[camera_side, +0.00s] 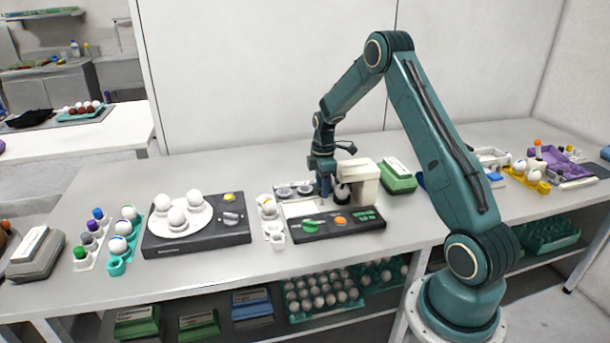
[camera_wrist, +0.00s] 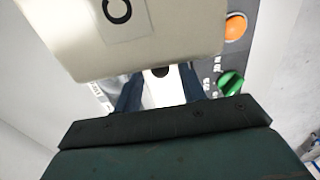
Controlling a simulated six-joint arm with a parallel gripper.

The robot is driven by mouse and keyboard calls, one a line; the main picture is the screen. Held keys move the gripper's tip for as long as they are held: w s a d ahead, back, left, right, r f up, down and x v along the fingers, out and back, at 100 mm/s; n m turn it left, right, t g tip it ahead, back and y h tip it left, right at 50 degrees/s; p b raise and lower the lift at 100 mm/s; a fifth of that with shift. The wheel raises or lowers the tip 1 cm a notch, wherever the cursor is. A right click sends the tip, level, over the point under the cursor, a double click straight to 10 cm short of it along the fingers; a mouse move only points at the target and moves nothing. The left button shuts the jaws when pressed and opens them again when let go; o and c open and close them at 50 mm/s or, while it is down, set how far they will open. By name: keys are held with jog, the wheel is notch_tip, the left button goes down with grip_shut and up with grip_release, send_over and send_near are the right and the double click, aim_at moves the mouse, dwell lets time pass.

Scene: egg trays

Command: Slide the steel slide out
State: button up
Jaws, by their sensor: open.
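The machine (camera_side: 365,222) in the middle of the bench has a dark control panel, a green knob and an orange button. Its beige head (camera_side: 362,178) also fills the top of the wrist view (camera_wrist: 150,35). My gripper (camera_side: 325,190) is low at the machine, just left of the head. In the wrist view its dark blue fingers (camera_wrist: 160,92) are apart, on either side of a pale flat strip (camera_wrist: 164,98) that looks like the steel slide. I cannot tell whether they touch it. The strip's far end is hidden under the head.
Left of the machine are a white egg holder (camera_side: 268,220) and a dark device (camera_side: 195,238) with a white plate of eggs. A green box (camera_side: 397,177) stands close behind on the right. The front bench strip is clear.

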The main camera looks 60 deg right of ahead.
jog(key=shift+f, duration=1.25)
jog(key=shift+f, duration=0.4)
jog(key=c, duration=0.8)
jog(key=shift+w+a, duration=3.1)
jog(key=shift+a, duration=0.05)
jog(key=o, duration=0.8)
